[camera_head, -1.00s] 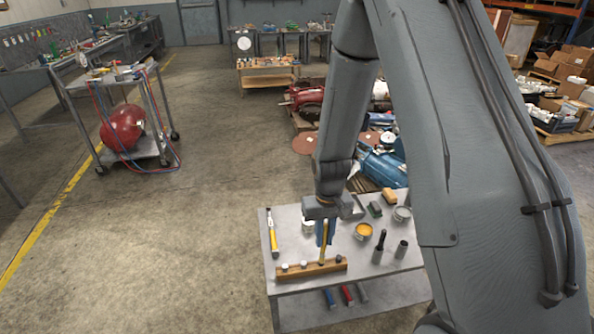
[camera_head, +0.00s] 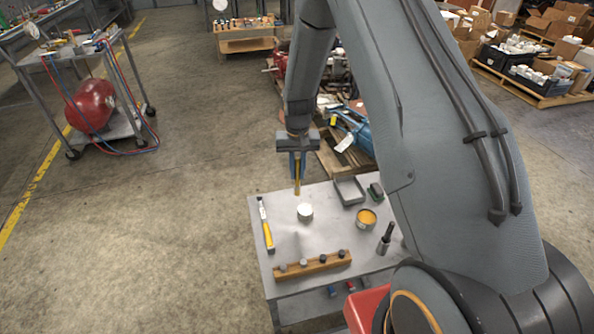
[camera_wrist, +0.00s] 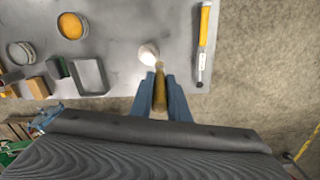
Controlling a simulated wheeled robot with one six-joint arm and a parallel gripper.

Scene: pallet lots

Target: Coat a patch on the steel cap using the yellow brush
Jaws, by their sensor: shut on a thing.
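My gripper (camera_head: 297,168) is shut on the yellow brush (camera_head: 297,187), holding it upright above the far part of the steel table. In the wrist view the brush (camera_wrist: 160,92) sits between the blue fingers of my gripper (camera_wrist: 160,95). A small round piece with a pale top (camera_head: 305,212), apparently the steel cap, stands on the table just below the brush. It also shows in the wrist view (camera_wrist: 148,52), just beyond the brush end. The brush appears apart from it in the head view. The bristle tip is hard to make out.
The steel table (camera_head: 333,225) holds a yellow-handled tool (camera_head: 266,228), a wooden rack (camera_head: 313,266), an open can of yellow paint (camera_head: 366,219), a dark-handled tool (camera_head: 385,240) and a grey tray (camera_head: 349,190). Bare tabletop lies between the rack and the cap.

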